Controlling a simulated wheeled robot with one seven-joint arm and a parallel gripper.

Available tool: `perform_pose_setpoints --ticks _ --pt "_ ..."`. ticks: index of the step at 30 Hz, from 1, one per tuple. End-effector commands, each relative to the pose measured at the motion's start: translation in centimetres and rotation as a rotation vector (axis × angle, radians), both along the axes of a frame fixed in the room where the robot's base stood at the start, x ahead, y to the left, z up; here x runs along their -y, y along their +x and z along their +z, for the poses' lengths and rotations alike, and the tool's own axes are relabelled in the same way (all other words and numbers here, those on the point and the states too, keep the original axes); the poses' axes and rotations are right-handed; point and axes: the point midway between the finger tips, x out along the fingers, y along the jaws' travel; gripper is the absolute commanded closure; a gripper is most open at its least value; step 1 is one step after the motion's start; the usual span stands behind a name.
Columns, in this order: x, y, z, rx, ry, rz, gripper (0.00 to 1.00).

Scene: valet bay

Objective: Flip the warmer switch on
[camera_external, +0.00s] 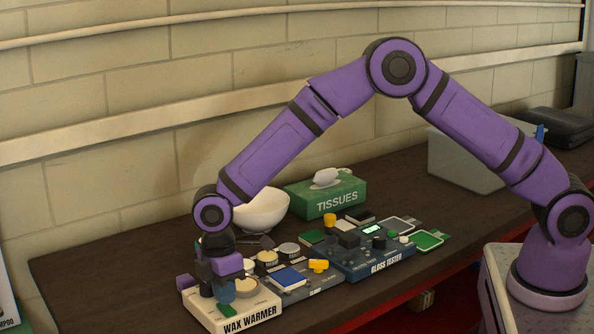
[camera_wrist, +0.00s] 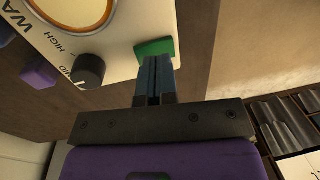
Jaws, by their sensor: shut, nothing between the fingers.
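The wax warmer (camera_external: 240,322) is a cream box with dark lettering at the near left end of the counter. In the wrist view its top panel (camera_wrist: 125,62) shows a black knob (camera_wrist: 88,72) with MID and HIGH marks and a green rocker switch (camera_wrist: 155,47) near the panel's corner. My gripper (camera_wrist: 157,60) is shut and empty, its blue fingertips right at the near edge of the green switch. I cannot tell whether they touch it. The switch's on or off state is unclear.
A glass tester (camera_external: 372,268) and a grey unit with a blue pad (camera_external: 289,277) stand to the right of the warmer. A white bowl (camera_external: 262,212) and a tissue box (camera_external: 325,195) stand behind. A purple block (camera_wrist: 40,75) lies beside the warmer.

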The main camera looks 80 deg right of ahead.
Motion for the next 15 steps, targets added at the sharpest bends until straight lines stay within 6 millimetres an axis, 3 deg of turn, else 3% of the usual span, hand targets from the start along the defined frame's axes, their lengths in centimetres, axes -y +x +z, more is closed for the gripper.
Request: perform_pose_setpoints --ticks 15 --pt "-0.9 -0.8 10.0 0.002 0.001 0.0 1.0"
